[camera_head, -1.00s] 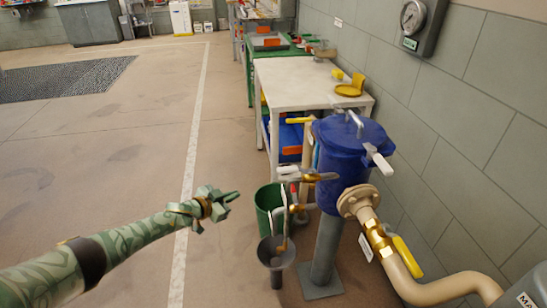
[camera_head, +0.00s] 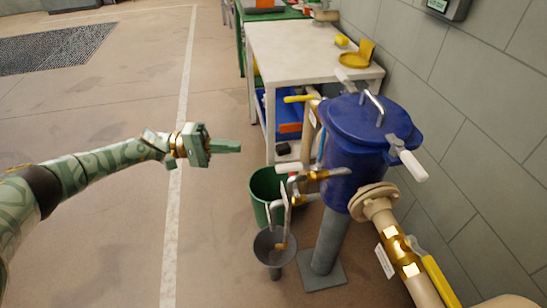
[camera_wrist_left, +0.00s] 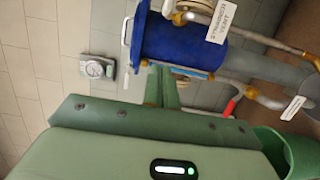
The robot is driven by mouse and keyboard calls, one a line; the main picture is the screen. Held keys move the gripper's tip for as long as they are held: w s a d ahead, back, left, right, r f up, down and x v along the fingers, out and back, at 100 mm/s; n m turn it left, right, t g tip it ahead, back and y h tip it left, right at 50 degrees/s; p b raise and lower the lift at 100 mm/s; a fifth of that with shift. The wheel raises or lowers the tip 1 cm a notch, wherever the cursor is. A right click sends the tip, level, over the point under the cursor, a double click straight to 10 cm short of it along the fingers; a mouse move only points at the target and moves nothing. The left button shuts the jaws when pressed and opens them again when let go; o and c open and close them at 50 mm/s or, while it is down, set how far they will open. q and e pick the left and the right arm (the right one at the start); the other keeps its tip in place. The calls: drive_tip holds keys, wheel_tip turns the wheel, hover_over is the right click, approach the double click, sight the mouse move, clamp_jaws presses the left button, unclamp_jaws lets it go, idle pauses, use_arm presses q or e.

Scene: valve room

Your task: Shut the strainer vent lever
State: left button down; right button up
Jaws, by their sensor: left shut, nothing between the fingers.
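The blue strainer (camera_head: 350,145) stands on a grey post, with a lid handle and pale-ended clamp handles on top. A small brass valve (camera_head: 318,174) comes out of its left side, with a pale lever (camera_head: 289,167) by its outer end; I cannot tell for certain that this is the vent lever. A pipe bends down from it toward a grey funnel (camera_head: 268,246). My left gripper (camera_head: 238,147) is shut and empty, left of this valve and apart from it. The left wrist view shows the strainer (camera_wrist_left: 180,45) sideways beyond my fingers (camera_wrist_left: 166,88), and a red lever (camera_wrist_left: 231,105).
A green bucket (camera_head: 262,188) stands behind the funnel. A white-topped table (camera_head: 295,50) is behind the strainer, and a flanged pipe (camera_head: 375,200) with a yellow lever (camera_head: 440,280) runs at its right front. The floor on the left is clear.

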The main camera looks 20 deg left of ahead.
sight(300, 167)
use_arm(q)
drive_tip(key=shift+d, duration=0.1)
use_arm(e)
drive_tip(key=shift+w+f, duration=0.1)
drive_tip(key=shift+w, duration=0.15)
use_arm(q)
drive_tip(key=d+b, duration=0.1)
drive_tip(key=d, duration=1)
drive_tip(key=shift+d, duration=0.25)
use_arm(e)
drive_tip(key=shift+w+d+f, duration=0.25)
drive_tip(key=shift+d+f, duration=0.15)
drive_tip(key=shift+w, duration=0.1)
